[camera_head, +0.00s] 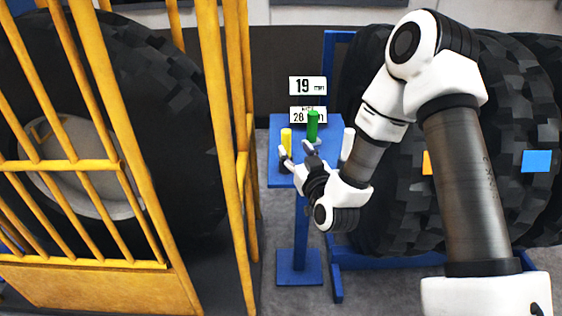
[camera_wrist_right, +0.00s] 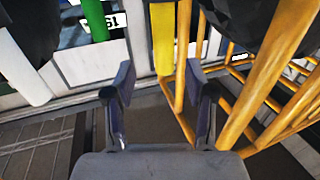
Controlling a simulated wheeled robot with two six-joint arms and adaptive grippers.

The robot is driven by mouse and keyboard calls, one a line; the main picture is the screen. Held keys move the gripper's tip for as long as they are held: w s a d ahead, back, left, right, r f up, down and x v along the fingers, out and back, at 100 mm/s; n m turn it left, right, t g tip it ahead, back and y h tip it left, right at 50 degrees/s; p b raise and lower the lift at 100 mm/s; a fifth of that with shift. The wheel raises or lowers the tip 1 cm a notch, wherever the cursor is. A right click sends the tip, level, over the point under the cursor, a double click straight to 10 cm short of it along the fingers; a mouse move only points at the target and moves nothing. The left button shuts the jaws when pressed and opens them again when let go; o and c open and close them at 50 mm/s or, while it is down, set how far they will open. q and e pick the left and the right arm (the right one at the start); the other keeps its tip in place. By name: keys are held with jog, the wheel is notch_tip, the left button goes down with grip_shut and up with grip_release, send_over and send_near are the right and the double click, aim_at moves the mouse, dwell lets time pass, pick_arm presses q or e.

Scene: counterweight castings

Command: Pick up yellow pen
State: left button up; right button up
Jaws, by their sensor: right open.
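The yellow pen (camera_head: 286,140) stands upright at the left side of a small blue stand (camera_head: 277,182). Its lower part is hidden behind a finger of my right gripper (camera_head: 296,153) in the head view. In the right wrist view, the yellow pen (camera_wrist_right: 163,38) shows ahead, roughly in line with the gap of my right gripper (camera_wrist_right: 158,84). That gripper is open, with nothing visible between its fingers. I cannot tell whether a finger touches the pen. My left gripper is not in view.
A green pen (camera_head: 312,126) and a white pen (camera_head: 347,145) stand on the same stand. Number signs (camera_head: 307,86) rise behind. A yellow barred cage (camera_head: 207,100) is close on the left. Large black tyres (camera_head: 395,215) stand to the right.

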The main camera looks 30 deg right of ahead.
aim_at(288, 141)
jog(key=w, duration=0.1)
jog(key=w+r+p, duration=0.1)
jog(key=w, duration=0.1)
jog(key=shift+a+r, duration=0.1)
jog(key=shift+r, duration=0.05)
jog(key=w, duration=0.2)
jog(key=d, duration=0.1)
jog(key=shift+w+f, duration=0.4)
jog(key=shift+w+d+f, duration=0.15)
jog(key=shift+w+d, duration=0.05)
jog(key=shift+w, duration=0.05)
jog(key=shift+s+a, duration=0.1)
jog(key=shift+s, duration=0.05)
jog(key=shift+c, duration=1.1)
jog(key=shift+a+r, duration=0.1)
jog(key=shift+r, duration=0.1)
jog(key=c, duration=0.6)
jog(key=shift+c, duration=0.9)
